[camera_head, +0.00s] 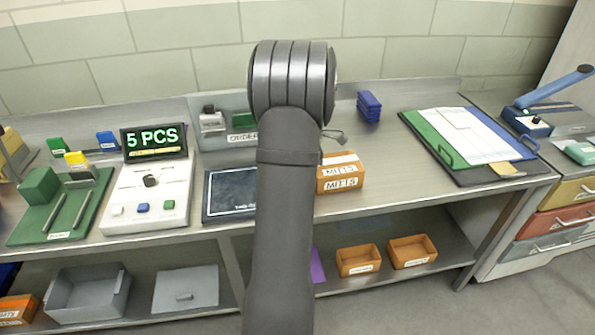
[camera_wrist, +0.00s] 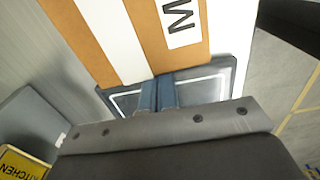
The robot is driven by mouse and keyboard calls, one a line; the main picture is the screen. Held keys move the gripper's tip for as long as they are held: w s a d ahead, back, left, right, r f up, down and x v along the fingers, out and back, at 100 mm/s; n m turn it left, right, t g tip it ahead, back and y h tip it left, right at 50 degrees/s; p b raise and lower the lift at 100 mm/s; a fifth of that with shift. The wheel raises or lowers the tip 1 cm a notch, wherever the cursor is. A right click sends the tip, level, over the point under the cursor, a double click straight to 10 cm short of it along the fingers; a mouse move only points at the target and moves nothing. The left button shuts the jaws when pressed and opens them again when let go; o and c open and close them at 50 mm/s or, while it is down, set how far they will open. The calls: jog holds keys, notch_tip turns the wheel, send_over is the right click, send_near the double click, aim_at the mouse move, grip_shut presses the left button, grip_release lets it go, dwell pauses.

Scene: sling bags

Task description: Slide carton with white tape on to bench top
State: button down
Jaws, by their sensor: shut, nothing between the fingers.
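The carton (camera_head: 342,182) is orange-brown with white tape across its top and a label reading MITTS. It sits near the front edge of the bench top (camera_head: 385,150), just right of my arm, which hides its left part. In the wrist view the carton (camera_wrist: 205,22) fills the top middle, its white tape (camera_wrist: 112,38) running along it. My gripper (camera_wrist: 157,80) is shut and empty, its blue-grey fingertips at the carton's near edge. I cannot tell whether they touch it. The head view hides the fingers behind my arm.
A dark pad with a white border (camera_head: 222,200) lies left of the carton and shows under the fingers in the wrist view (camera_wrist: 215,88). A scale reading 5 PCS (camera_head: 150,195) stands further left. Orange bins (camera_head: 358,262) occupy the lower shelf.

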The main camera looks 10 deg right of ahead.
dwell(0.3)
jog(key=a, duration=0.4)
jog(key=shift+r, duration=0.4)
notch_tip(320, 180, up, 9)
jog(key=shift+r, duration=0.1)
notch_tip(320, 180, down, 9)
jog(key=d, duration=0.2)
jog(key=d+f, duration=0.1)
jog(key=d, duration=0.1)
jog(key=shift+a, duration=0.8)
